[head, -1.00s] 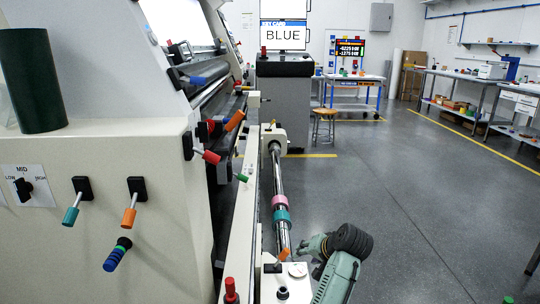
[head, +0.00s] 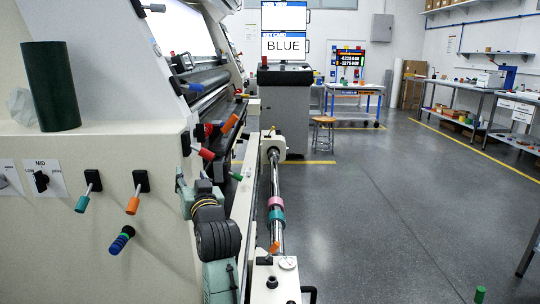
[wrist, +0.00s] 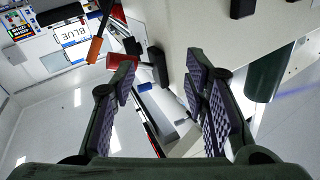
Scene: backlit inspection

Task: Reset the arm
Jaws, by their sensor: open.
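My arm (head: 220,280) rises from the bottom of the head view, with its dark joint in front of the cream machine's side. My gripper (wrist: 160,85) shows in the wrist view with its two dark padded fingers spread wide. Nothing is between the pads. Beyond the fingers are a red-handled lever (wrist: 118,62) and an orange-handled lever (wrist: 97,48). In the head view the gripper end is small and partly lost against the machine, below the red lever (head: 206,154).
The cream machine (head: 90,235) fills the left, with levers sticking out and a dark green cylinder (head: 50,85) on its ledge. A steel roller bar (head: 275,185) runs beside it. Open grey floor (head: 400,210) lies to the right, with benches (head: 470,95) beyond.

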